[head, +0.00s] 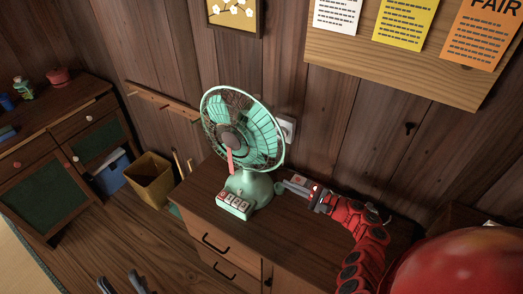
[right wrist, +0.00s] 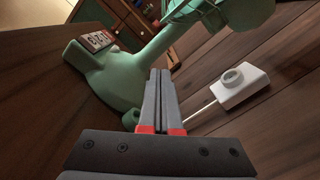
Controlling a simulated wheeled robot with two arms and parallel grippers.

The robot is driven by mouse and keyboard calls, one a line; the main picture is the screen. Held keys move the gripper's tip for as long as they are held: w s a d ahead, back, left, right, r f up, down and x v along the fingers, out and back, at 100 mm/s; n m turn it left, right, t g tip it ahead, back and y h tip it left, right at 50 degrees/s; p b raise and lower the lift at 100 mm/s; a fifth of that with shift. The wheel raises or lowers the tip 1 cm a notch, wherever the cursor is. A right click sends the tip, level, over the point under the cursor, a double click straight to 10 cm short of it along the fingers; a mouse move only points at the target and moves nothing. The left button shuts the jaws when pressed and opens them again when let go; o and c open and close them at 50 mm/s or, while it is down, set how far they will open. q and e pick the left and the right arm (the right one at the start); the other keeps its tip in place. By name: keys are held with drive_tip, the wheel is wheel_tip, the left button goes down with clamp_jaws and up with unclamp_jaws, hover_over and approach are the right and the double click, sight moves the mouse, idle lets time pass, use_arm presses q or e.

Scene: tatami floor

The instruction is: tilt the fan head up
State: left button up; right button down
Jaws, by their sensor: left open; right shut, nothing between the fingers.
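The mint-green fan (head: 247,186) stands on a wooden cabinet, its round caged head (head: 262,140) facing left, with a pink ribbon hanging from the centre. Its base has a row of buttons (head: 234,204). My right gripper (head: 281,186) is shut and empty, just right of the fan's base and below the head. In the right wrist view its closed fingertips (right wrist: 160,74) overlap the fan's base and stem (right wrist: 128,71); I cannot tell whether they touch. Most of the head is outside that view. My left gripper (head: 121,280) is open and empty at the bottom edge, far from the fan.
The cabinet top (head: 325,233) is mostly clear in front of my right arm. A white wall outlet (head: 288,126) is behind the fan; a white box with a cord (right wrist: 243,87) shows in the right wrist view. A bin (head: 150,184) stands left of the cabinet.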

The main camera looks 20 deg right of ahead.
drive_tip(key=x, duration=1)
drive_tip(key=shift+w+a+r, duration=0.1)
drive_tip(key=shift+w+r, duration=0.05)
drive_tip(key=shift+w, duration=0.2)
drive_tip(key=a+r+p, duration=0.1)
drive_tip(key=p, duration=0.1)
drive_tip(key=s+a+r+p, duration=0.1)
drive_tip(key=r+p, duration=0.1)
drive_tip(key=shift+s+a, duration=0.1)
